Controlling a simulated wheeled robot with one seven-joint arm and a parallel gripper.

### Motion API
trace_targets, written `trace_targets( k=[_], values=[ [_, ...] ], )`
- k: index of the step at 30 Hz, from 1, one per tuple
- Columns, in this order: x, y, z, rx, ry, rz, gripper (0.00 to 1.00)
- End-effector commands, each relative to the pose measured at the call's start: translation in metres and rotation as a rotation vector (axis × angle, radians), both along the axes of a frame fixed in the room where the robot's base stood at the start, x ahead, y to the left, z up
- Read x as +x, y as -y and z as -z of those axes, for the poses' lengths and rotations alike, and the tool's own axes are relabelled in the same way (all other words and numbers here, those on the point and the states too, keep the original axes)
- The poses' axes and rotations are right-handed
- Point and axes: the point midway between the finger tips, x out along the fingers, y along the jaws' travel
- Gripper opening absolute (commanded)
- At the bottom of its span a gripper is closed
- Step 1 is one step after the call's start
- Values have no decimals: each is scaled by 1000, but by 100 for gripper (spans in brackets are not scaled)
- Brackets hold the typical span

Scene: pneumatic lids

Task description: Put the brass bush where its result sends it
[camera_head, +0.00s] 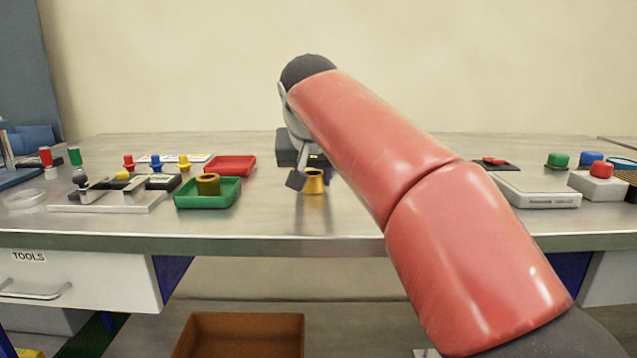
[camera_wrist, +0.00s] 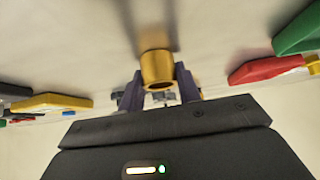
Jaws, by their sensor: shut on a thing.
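A brass bush (camera_head: 314,183) is between the fingers of my gripper (camera_head: 307,178) near the middle of the bench. In the wrist view the bush (camera_wrist: 157,68) sits upright between both fingertips of my gripper (camera_wrist: 159,86), which is shut on it. I cannot tell whether its lower end touches the bench. A second brass-coloured ring (camera_head: 208,184) lies in the green tray (camera_head: 190,201) left of my gripper. A red tray (camera_head: 238,160) is behind the green one. A yellow tray (camera_wrist: 50,101) shows in the wrist view; my arm hides it in the head view.
A white scale (camera_head: 540,192) and coloured buttons (camera_head: 601,169) are at the right. A brown bin (camera_head: 240,318) is below. Bench around the bush is clear.

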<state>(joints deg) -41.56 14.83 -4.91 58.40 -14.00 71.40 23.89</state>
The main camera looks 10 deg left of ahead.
Motion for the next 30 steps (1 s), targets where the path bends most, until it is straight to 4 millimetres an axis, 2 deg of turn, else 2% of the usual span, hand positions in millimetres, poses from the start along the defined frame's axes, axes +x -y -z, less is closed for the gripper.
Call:
trace_targets(
  k=[7,8,13,22,26,30],
  values=[
    [0,0,2,0,0,0,2],
    [0,0,2,0,-1,0,35],
    [0,0,1,0,-1,0,55],
    [0,0,-2,0,0,0,55],
    [-7,2,-13,1,2,-2,55],
    [-24,5,-35,2,3,-3,55]
  ],
)
